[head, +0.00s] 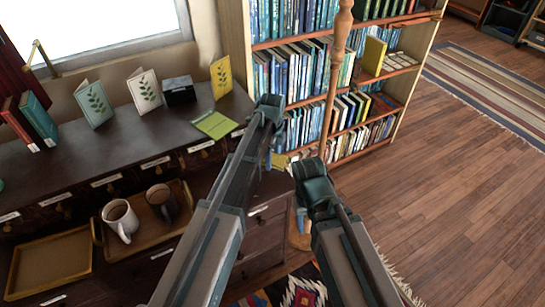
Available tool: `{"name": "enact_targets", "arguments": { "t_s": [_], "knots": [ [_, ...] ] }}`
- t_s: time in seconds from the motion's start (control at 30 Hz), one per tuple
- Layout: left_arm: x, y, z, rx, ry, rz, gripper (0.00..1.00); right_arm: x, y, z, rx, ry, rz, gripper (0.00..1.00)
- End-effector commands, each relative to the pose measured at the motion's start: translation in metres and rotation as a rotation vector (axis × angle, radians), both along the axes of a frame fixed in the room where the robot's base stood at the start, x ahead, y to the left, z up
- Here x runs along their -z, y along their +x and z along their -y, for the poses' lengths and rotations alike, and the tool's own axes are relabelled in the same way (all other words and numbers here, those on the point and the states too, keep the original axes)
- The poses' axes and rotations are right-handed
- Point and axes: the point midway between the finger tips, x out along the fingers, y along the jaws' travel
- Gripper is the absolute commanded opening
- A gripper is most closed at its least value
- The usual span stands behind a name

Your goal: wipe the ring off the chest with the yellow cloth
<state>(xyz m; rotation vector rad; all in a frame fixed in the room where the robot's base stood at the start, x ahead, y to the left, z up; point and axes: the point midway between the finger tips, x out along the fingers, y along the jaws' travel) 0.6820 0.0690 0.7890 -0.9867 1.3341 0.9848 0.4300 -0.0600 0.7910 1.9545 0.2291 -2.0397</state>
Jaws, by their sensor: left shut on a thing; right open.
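The dark wooden chest (150,118) with labelled drawers runs along the left under the window. My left gripper (277,158) points down at the chest's right end. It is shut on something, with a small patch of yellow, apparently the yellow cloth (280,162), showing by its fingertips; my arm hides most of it. My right gripper (300,220) is open and empty, lower and to the right, in front of the chest. I see no ring on the bare parts of the top; my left arm covers part of it.
A flat yellow-green card (214,124) lies on the chest top. Upright leaf cards (145,90), a black box (180,90) and books (30,120) stand behind. Two mugs (120,220) sit in a tray (180,195). A bookcase (408,82) stands behind; floor (450,200) is clear at right.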

Motion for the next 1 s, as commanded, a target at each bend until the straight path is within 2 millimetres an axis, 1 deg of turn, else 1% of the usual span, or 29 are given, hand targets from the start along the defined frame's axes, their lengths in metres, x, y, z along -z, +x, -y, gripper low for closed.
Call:
{"name": "enact_targets", "arguments": {
  "t_s": [0.03, 0.2, 0.57, 0.67, 0.9, 1.0],
  "knots": [
    [-0.01, 0.0, 0.0, 0.0, 0.0, 0.0, 0.05, -0.01, 0.0, 0.0, 0.0, 0.0, 0.0, 0.48],
    [-0.023, 0.0, 0.0, 0.0, 0.0, 0.0, 0.05, -0.023, 0.0, 0.0, 0.0, 0.0, 0.0, 0.48],
    [-0.023, 0.0, 0.0, 0.0, 0.0, 0.0, 0.05, -0.023, 0.0, 0.0, 0.0, 0.0, 0.0, 0.48],
    [-0.028, 0.0, 0.0, 0.0, 0.0, 0.0, 0.05, -0.028, 0.0, 0.0, 0.0, 0.0, 0.0, 0.48],
    [-0.05, 0.0, 0.0, 0.0, 0.0, 0.0, 0.05, -0.05, 0.0, 0.0, 0.0, 0.0, 0.0, 0.48],
    [-0.054, 0.0, 0.0, 0.0, 0.0, 0.0, 0.05, -0.054, 0.0, 0.0, 0.0, 0.0, 0.0, 0.48]
  ]
}}
